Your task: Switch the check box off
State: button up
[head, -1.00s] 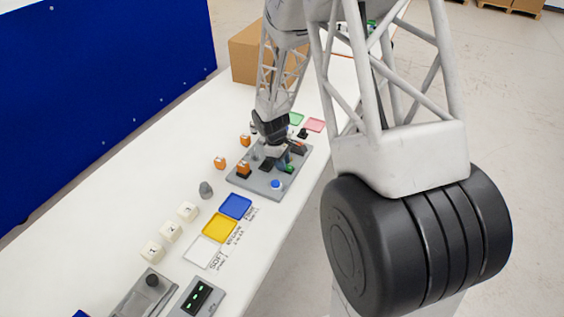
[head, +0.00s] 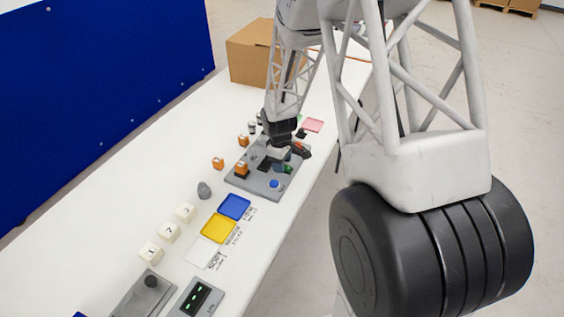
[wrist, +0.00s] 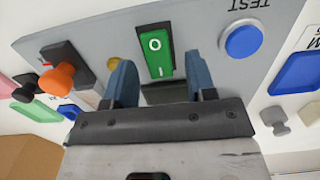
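The check box is a grey panel (head: 258,187) on the white table in the head view; its top fills much of the wrist view (wrist: 205,40). A green rocker switch (wrist: 157,56) in a black frame carries white O and I marks. My gripper (wrist: 160,64) has two blue fingers spread apart, one on each side of the rocker's near end, with nothing held. I cannot tell if they touch the panel. In the head view my gripper (head: 288,160) is over the panel's right part and hides the switch. Which rocker end is pressed is unclear.
A blue TEST button (wrist: 243,41) sits right of the rocker, and an orange knob (wrist: 57,78) left of it. Blue (head: 236,206) and yellow (head: 219,228) trays, numbered white blocks (head: 168,232) and a grey weight-like piece (head: 204,190) stand nearby. A cardboard box (head: 250,52) is farther back.

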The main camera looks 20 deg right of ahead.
jog(key=shift+r, duration=0.15)
jog(key=shift+w+a+r, duration=0.1)
jog(key=shift+r, duration=1.7)
jog(key=shift+w+a+r, duration=0.1)
jog(key=shift+r, duration=1.85)
jog(key=s+a+r+m+t, duration=0.2)
jog(key=s+a+r+m, duration=0.15)
jog(key=s+r, duration=1.2)
jog(key=s+a+r+m, duration=0.1)
jog(key=s+r+m, duration=0.1)
jog(key=s+r, duration=0.3)
jog(key=s+r+m+t, duration=0.1)
jog(key=s+r+m, duration=0.2)
jog(key=s, duration=1)
notch_tip(320, 180, up, 2)
jog(key=shift+a+m+y, duration=0.3)
jog(key=shift+a+m, duration=0.05)
jog(key=shift+a, duration=0.05)
